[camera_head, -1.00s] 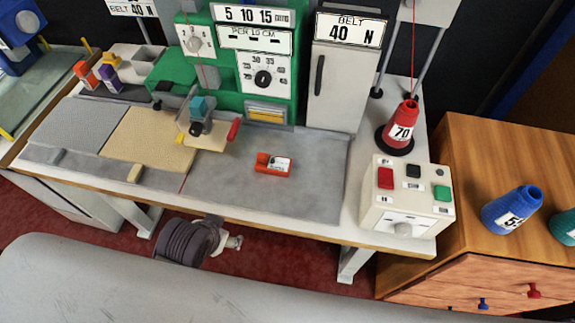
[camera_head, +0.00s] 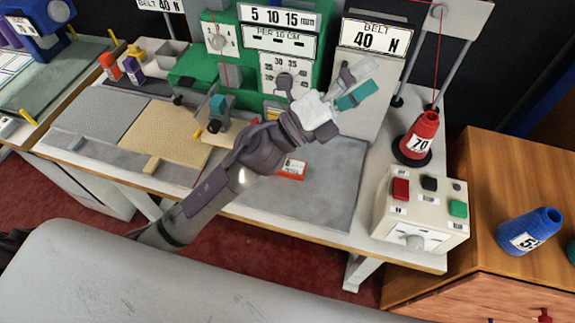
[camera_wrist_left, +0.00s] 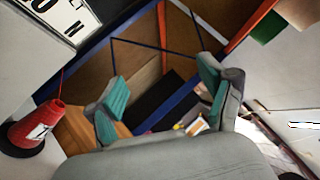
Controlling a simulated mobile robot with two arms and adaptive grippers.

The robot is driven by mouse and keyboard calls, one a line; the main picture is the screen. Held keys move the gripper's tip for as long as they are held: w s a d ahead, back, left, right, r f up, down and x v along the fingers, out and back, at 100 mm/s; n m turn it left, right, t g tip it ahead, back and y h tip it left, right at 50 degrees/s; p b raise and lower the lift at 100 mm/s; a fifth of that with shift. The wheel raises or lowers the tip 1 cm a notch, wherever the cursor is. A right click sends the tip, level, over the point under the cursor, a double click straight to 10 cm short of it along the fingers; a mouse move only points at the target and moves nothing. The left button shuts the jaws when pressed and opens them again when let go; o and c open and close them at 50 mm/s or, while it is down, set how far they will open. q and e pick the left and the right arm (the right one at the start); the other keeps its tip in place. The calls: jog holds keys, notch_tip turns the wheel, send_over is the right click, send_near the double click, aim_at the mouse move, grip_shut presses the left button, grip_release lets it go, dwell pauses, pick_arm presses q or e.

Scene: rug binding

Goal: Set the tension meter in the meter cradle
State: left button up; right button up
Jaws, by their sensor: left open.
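A small orange-red device with a white label (camera_head: 291,169), which looks like the tension meter, lies on the grey worktop mat. My left forearm and wrist pass in front of it and hide part of it. My left gripper (camera_head: 357,84) is open and empty. It is raised above the table, beyond and to the right of the device, in front of the pale cabinet marked BELT 40 N. Its teal finger pads stand apart in the left wrist view (camera_wrist_left: 160,88), with nothing between them. I cannot make out the meter cradle for certain. My right gripper is not in view.
A red cone marked 70 (camera_head: 418,138) stands at the right, behind a cream control box (camera_head: 423,210) with buttons. A green machine (camera_head: 238,62) stands at the back. The mat right of the device is clear.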

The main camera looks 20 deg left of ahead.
pick_arm(q)
jog(key=s+d+m+g+h, duration=0.25)
jog(key=d+m+g, duration=0.25)
jog(key=m+g, duration=0.4)
jog(key=m+g+y, duration=0.5)
jog(key=m+y, duration=0.8)
jog(key=y, duration=0.8)
send_over(283, 164)
notch_tip(283, 164, down, 18)
notch_tip(283, 164, down, 8)
jog(key=shift+p, duration=0.65)
jog(key=f, duration=0.1)
jog(key=f+p, duration=0.1)
jog(key=f, duration=0.3)
jog(key=shift+a+p, duration=0.35)
jog(key=shift+f, duration=0.15)
jog(key=c, duration=1.2)
jog(key=shift+c, duration=0.6)
